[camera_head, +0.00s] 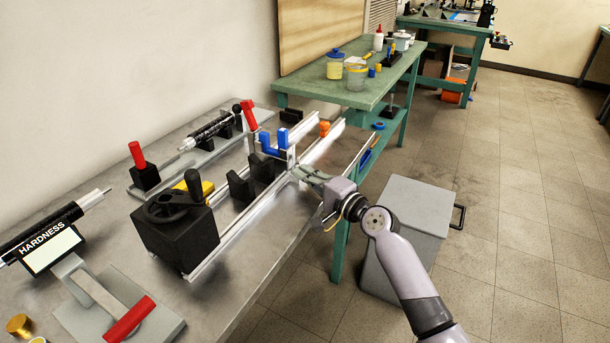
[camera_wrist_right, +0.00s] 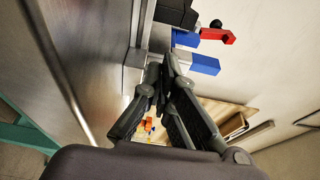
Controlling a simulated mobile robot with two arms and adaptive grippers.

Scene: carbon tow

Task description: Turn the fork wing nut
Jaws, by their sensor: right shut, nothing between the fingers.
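A blue two-pronged fork (camera_head: 274,142) stands upright on a silver bracket on the rail fixture; its blue prongs also show in the right wrist view (camera_wrist_right: 204,63). I cannot tell for sure which part is the wing nut. A small orange winged piece (camera_head: 324,128) sits farther along the rails, and orange shows low in the right wrist view (camera_wrist_right: 149,124). My right gripper (camera_head: 298,172) is shut and empty beside the near rail, just right of and below the fork. In the right wrist view the fingertips (camera_wrist_right: 165,60) are close to the silver bracket and blue prongs. My left gripper is out of view.
Black blocks (camera_head: 240,188) and a black crank box (camera_head: 175,232) stand along the silver rails (camera_head: 236,236). A red-handled lever (camera_head: 249,115) rises behind the fork. A grey bin (camera_head: 405,235) stands on the floor below my right arm. A green table (camera_head: 350,85) is beyond.

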